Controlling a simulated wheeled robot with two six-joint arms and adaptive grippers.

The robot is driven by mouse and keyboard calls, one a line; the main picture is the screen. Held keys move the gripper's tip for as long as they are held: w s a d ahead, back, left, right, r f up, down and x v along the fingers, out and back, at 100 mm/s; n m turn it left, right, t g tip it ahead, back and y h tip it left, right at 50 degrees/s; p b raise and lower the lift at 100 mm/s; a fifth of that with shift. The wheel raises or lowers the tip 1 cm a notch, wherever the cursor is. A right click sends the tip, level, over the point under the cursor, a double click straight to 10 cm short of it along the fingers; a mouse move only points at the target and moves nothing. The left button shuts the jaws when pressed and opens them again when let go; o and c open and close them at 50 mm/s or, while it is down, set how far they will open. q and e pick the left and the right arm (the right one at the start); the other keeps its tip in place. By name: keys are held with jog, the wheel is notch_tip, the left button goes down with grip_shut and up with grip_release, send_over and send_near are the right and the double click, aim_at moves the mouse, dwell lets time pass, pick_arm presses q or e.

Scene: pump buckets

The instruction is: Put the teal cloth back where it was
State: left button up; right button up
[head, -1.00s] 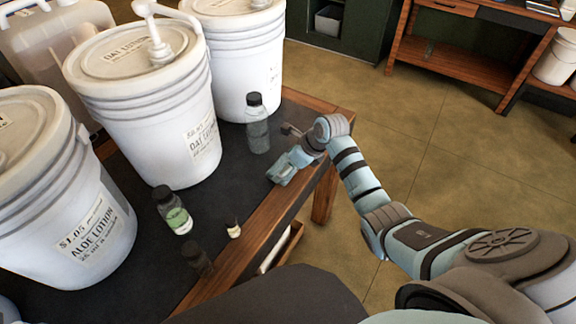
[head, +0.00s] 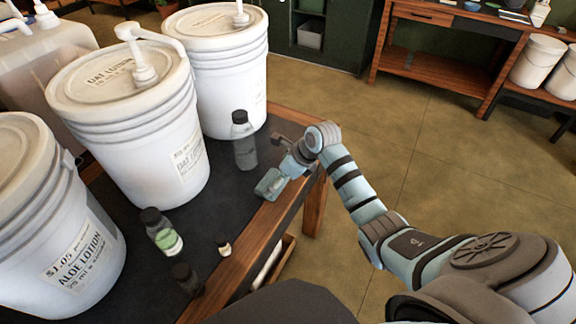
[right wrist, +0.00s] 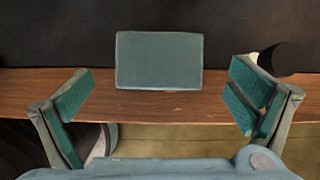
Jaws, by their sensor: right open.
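The teal cloth (head: 270,184) lies flat on the front edge of the table, near its right corner. In the right wrist view the cloth (right wrist: 158,60) is a neat rectangle, partly on the dark top and partly on the wooden border. My right gripper (head: 290,165) is above and beside the cloth. In the right wrist view the right gripper (right wrist: 160,100) has its fingers wide apart with nothing between them. The cloth shows beyond the gap, apart from both fingers. My left gripper is not in view.
A clear bottle with a dark cap (head: 244,145) stands behind the cloth. A green-labelled bottle (head: 162,232), a small bottle (head: 224,246) and a dark one (head: 186,280) stand left of it. Large white buckets (head: 130,130) fill the back and left.

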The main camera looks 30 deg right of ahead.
jog(key=p+v, duration=0.1)
jog(key=v, duration=0.8)
jog(key=shift+r, duration=0.2)
jog(key=shift+s+d, duration=0.1)
